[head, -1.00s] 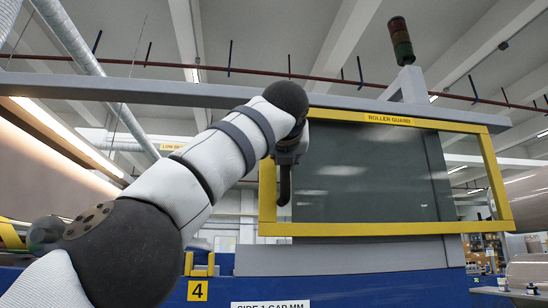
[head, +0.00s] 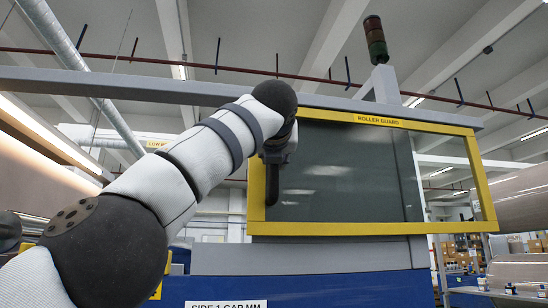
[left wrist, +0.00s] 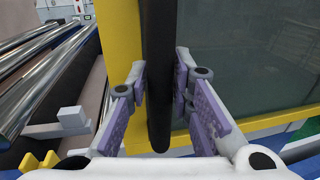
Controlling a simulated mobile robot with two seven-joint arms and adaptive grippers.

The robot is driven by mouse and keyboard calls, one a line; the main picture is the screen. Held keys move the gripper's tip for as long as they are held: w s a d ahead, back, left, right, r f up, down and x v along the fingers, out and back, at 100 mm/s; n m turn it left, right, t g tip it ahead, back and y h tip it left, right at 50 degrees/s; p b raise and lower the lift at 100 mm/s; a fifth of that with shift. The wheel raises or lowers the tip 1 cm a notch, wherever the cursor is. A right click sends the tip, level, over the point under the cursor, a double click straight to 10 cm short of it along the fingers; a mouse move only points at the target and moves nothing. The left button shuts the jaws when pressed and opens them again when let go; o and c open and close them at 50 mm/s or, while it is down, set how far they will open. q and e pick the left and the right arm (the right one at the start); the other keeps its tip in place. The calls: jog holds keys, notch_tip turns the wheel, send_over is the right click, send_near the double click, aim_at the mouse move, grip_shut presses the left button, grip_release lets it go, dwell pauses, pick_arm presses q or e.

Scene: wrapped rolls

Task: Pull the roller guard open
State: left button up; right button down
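The roller guard (head: 370,228) is a wide yellow frame with a clear pane and a "ROLLER GUARD" label on its top bar. Its right part extends past the dark opening, and the hall shows through there. A black vertical handle (head: 271,185) is at the guard's left side. My left gripper (head: 274,158) is at the handle, partly hidden by my arm. In the left wrist view, the handle (left wrist: 158,90) stands between the purple finger pads of my left gripper (left wrist: 162,78), which close in on both sides. My right gripper is out of view.
A grey beam (head: 150,93) crosses behind my arm, with a signal tower (head: 376,42) above the guard. Metal rollers (left wrist: 45,75) lie at left in the left wrist view. A large wrapped roll (head: 520,195) is at far right, beyond the guard.

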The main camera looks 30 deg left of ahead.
pick_arm(q)
jog(key=shift+o, duration=0.9)
jog(key=v, duration=1.2)
